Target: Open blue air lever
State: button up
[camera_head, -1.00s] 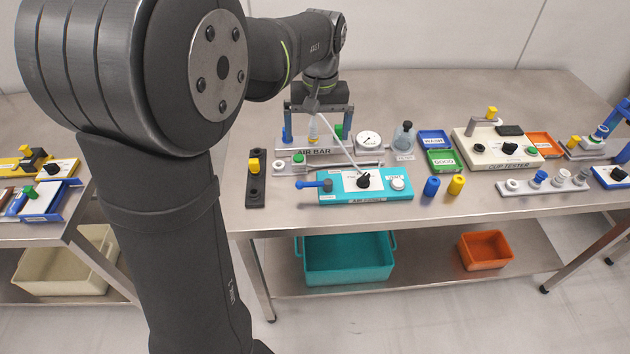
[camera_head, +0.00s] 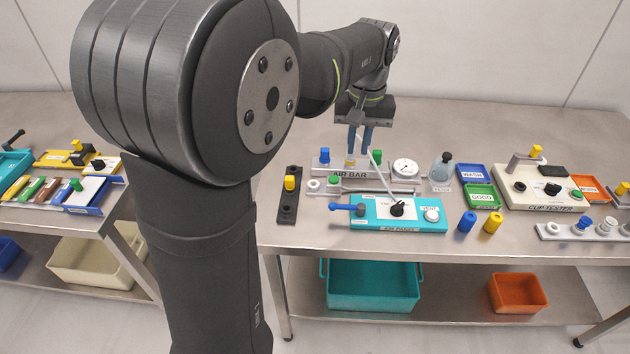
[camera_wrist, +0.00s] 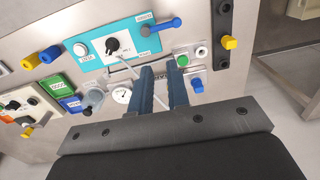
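The teal air panel (camera_head: 385,223) sits at the front of the table, with a black dial and a white vent button on it. The blue air lever (camera_head: 346,207) sticks out past the panel's left edge, pointing left. In the wrist view the lever (camera_wrist: 162,25) shows beyond the fingertips, beside small white labels that I cannot read. My gripper (camera_head: 359,150) points down over the air bar, behind the panel and apart from the lever. In the wrist view a narrow empty gap shows between the two blue fingers (camera_wrist: 162,70).
The air bar (camera_head: 322,171) with blue and green knobs and a gauge (camera_head: 405,168) stands behind the panel. A pale tube runs to the dial. A black strip with a yellow knob (camera_head: 290,184) is at left.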

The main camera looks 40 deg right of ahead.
aim_at(347, 209)
jog(key=s+a+f+h, duration=0.1)
jog(key=a+f, duration=0.1)
jog(key=a, duration=0.1)
jog(key=s+a+f+t+h, duration=0.1)
jog(key=s+a+f, duration=0.1)
jog(key=a+f, duration=0.1)
jog(key=s+a+f+t, duration=0.1)
jog(key=s+a+f, duration=0.1)
jog(key=shift+s+a+f+h, duration=0.15)
jog(key=shift+s+a+h, duration=0.05)
jog(key=shift+a+h, duration=0.2)
grip_shut()
jog(key=shift+f, duration=0.1)
jog(key=x, duration=1)
jog(key=shift+w, duration=0.1)
jog(key=shift+w+d+f, duration=0.2)
jog(key=shift+w+d, duration=0.6)
jog(key=shift+w+d+f, duration=0.1)
jog(key=shift+w+d, duration=0.5)
